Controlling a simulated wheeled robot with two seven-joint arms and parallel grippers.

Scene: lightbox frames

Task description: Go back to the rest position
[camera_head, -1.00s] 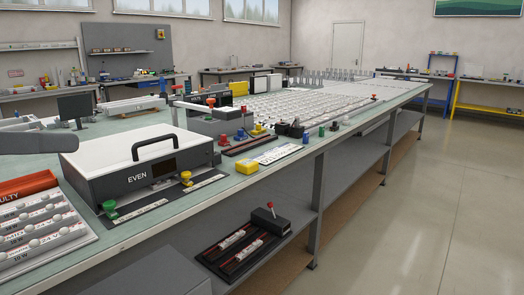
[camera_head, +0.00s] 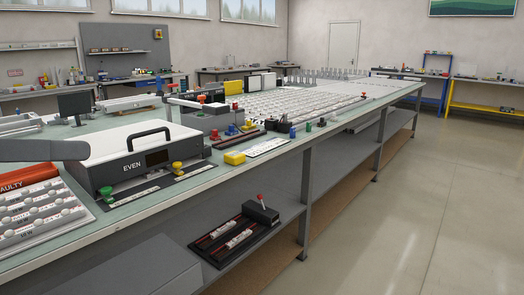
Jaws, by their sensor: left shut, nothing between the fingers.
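My left gripper (camera_head: 84,150) comes in from the left edge as a smooth grey shape, above the bench. It is shut and empty, and its tip is in front of the left end of the white-topped box marked EVEN (camera_head: 112,140). It appears apart from the box, though the exact gap is hard to tell. My right gripper is not in view.
The long workbench (camera_head: 160,208) runs away to the right with crowded rows of parts. A red-backed tray marked FAULTY (camera_head: 28,175) lies below the gripper. A black fixture with a red-knobbed lever (camera_head: 262,211) sits on the lower shelf. The floor at right is clear.

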